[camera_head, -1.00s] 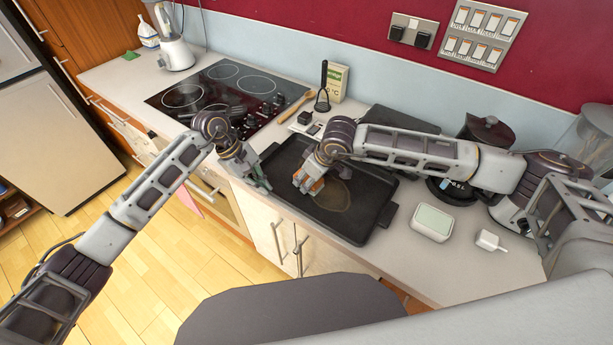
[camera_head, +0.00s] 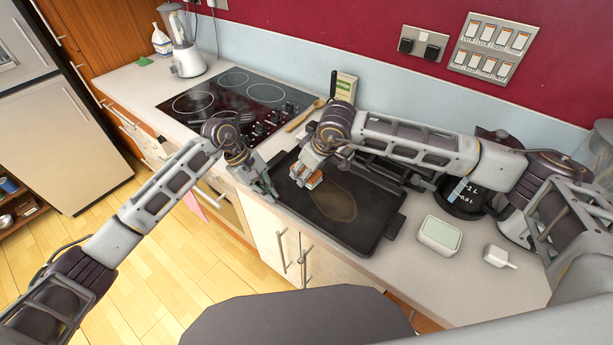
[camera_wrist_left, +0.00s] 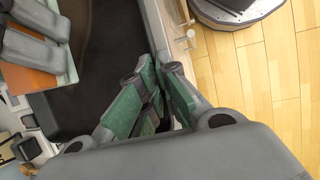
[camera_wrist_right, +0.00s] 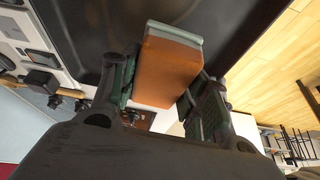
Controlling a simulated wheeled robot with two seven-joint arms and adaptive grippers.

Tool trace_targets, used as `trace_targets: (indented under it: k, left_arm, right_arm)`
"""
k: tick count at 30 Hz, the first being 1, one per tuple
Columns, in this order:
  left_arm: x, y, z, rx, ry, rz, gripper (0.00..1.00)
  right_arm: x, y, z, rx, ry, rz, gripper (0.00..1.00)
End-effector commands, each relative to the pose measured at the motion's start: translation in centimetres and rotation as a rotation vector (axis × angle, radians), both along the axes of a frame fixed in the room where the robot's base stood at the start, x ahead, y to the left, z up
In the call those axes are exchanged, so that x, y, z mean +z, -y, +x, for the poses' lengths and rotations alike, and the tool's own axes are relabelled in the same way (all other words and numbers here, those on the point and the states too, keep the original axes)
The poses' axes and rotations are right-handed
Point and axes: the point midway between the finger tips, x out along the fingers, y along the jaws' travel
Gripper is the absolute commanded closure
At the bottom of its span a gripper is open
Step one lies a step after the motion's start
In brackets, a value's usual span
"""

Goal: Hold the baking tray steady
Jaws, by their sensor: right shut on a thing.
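The black baking tray (camera_head: 362,231) lies on the counter with a brownish stain (camera_head: 335,202) on its floor. My left gripper (camera_head: 268,187) is at the tray's left end. In the left wrist view its fingers (camera_wrist_left: 160,75) are close together on the tray's rim. My right gripper (camera_head: 309,180) is over the tray's left part, shut on an orange sponge (camera_wrist_right: 168,70) with a pale green-grey face. The sponge also shows in the left wrist view (camera_wrist_left: 35,82). Whether it touches the tray floor is hard to tell.
A black hob (camera_head: 235,98) is left of the tray, with a wooden spoon (camera_head: 302,117) behind. A white dish (camera_head: 440,235) and a small white object (camera_head: 497,257) stand to the right.

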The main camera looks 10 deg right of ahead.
Motion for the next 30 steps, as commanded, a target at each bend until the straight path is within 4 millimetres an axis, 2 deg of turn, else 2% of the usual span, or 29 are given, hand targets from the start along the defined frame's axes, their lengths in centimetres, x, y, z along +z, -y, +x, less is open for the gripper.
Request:
trace_targets:
  k: [9, 25, 30]
  left_arm:
    - [-0.1, 0.0, 0.0, -0.001, -0.001, 0.000, 1.00]
    - [-0.1, 0.0, 0.0, 0.000, -0.002, 0.000, 1.00]
    - [-0.1, 0.0, 0.0, 0.000, -0.002, 0.000, 0.77]
  right_arm:
    - [2.6, 0.0, 0.1, 0.000, 0.001, 0.000, 0.77]
    - [2.8, 0.0, 0.0, 0.000, 0.001, -0.001, 0.77]
    - [2.8, 0.0, 0.0, 0.000, 0.001, -0.001, 0.77]
